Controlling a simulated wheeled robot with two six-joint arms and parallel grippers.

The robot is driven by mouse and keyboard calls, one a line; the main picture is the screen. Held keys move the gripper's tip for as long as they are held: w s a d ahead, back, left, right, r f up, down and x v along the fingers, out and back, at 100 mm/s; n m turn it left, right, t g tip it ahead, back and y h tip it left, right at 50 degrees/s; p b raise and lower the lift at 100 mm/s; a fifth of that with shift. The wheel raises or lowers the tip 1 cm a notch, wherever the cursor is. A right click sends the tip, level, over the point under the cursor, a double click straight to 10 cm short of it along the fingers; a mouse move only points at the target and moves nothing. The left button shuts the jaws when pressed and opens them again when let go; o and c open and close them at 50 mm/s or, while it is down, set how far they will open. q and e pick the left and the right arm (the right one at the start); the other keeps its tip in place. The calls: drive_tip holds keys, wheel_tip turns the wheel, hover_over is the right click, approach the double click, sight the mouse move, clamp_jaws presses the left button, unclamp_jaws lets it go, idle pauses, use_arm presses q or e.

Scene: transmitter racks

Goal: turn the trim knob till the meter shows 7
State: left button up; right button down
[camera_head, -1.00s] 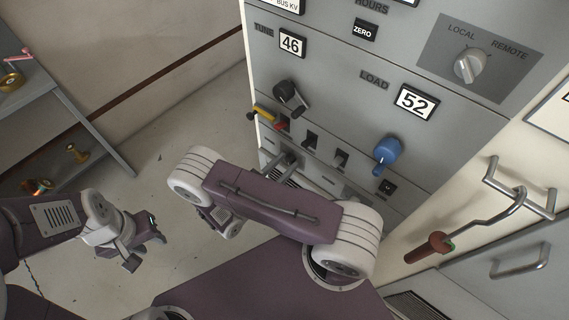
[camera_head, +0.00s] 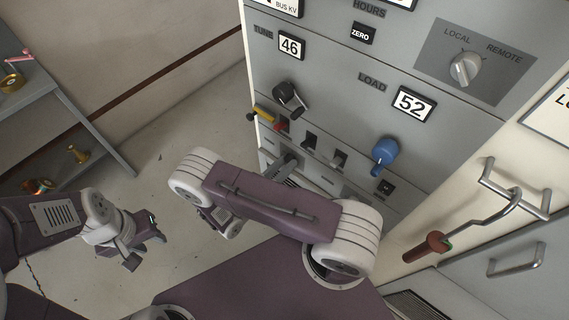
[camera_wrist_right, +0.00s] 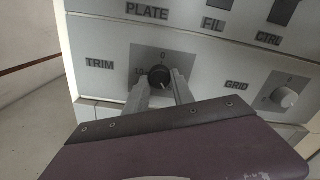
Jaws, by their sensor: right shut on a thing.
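In the right wrist view the dark round trim knob (camera_wrist_right: 158,76) sits on a grey plate beside the label TRIM, with 0 above it and 10 at its left. My right gripper (camera_wrist_right: 161,88) is shut on the knob, one finger on either side. In the head view my right arm covers the knob and most of that gripper. My left gripper (camera_head: 146,242) is empty at the left, away from the panel, its fingers apart. No meter needle reading can be made out in either view.
The panel carries a TUNE counter (camera_head: 290,46) at 46, a LOAD counter (camera_head: 413,103) at 52, a blue knob (camera_head: 385,152) and a black crank (camera_head: 288,96). A red-handled hook (camera_head: 432,245) hangs at right. A GRID knob (camera_wrist_right: 285,97) is right of TRIM.

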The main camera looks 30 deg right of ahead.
drive_tip(key=shift+n, duration=0.6)
drive_tip(key=c, duration=1.1)
unclamp_jaws()
drive_tip(key=b+v, duration=0.1)
drive_tip(key=v, duration=0.8)
